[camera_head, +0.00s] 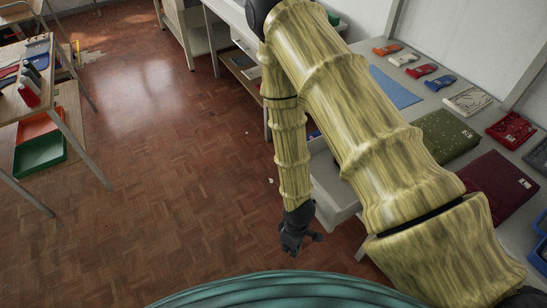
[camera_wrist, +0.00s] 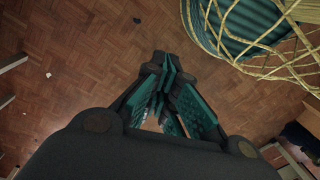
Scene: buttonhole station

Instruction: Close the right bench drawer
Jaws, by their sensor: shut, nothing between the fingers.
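A pale grey drawer (camera_head: 333,202) stands pulled out from under the bench (camera_head: 408,108) on the right in the head view. My arm crosses in front of it and hides part of the drawer and the bench front. My gripper (camera_head: 298,240) hangs low over the floor, just left of the drawer's front corner and apart from it in the picture. In the wrist view my gripper (camera_wrist: 165,68) has its teal-padded fingers together at the tips, with only floor beyond them. I cannot identify the drawer for sure in the wrist view.
The bench top holds a green book (camera_head: 447,137), a dark red book (camera_head: 497,186), a blue sheet (camera_head: 395,87) and several small coloured items. A table with a green tray (camera_head: 40,155) stands at the left. The parquet floor (camera_head: 150,200) between is clear.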

